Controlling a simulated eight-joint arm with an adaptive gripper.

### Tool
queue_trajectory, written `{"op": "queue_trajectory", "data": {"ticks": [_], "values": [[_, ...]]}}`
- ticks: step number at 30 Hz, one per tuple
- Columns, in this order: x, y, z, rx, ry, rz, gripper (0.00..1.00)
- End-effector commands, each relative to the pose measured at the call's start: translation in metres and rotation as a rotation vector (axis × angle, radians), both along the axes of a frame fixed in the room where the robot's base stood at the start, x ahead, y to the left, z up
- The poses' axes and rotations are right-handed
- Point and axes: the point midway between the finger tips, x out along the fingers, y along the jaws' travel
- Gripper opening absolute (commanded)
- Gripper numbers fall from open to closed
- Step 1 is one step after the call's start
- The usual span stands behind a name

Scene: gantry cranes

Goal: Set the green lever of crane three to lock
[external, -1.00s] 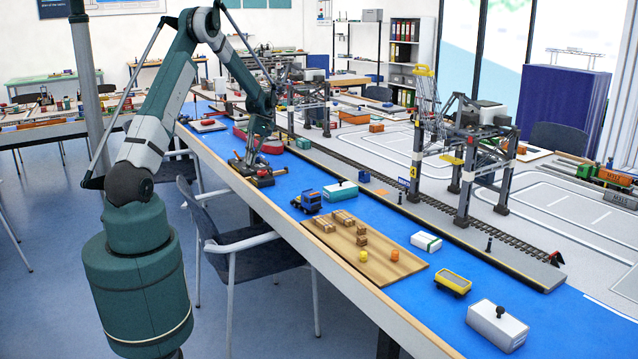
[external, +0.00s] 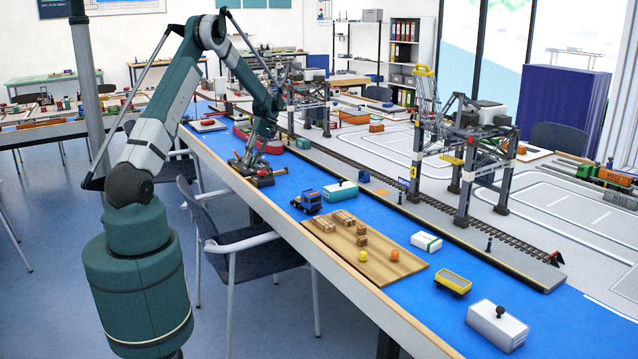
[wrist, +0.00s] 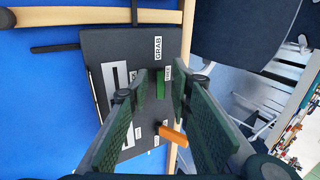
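A dark control panel (wrist: 105,50) with white labels, one reading GRAB, lies below my gripper in the wrist view. It shows small on the blue table in the external view (external: 258,178). The green lever (wrist: 160,83) sits on the panel's right part, beside small labels. An orange lever (wrist: 172,135) is nearer the bottom. My gripper (wrist: 152,92) is open and empty, its two fingers either side of the green lever in the picture. Whether they are level with it cannot be told. Crane three's number is not readable on the panel.
A crane (external: 468,150) marked 4 stands at right, and another crane (external: 310,95) stands behind my gripper. A chair (wrist: 232,25) stands beside the table edge.

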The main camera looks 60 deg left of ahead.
Motion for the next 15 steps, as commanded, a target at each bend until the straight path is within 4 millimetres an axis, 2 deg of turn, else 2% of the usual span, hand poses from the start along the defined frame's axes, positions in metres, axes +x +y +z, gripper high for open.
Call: {"op": "queue_trajectory", "data": {"ticks": [10,15], "values": [[0.001,0.0,0.002,0.001,0.0,0.0,0.21],[0.006,0.0,0.011,0.0,0.0,-0.001,0.21]]}}
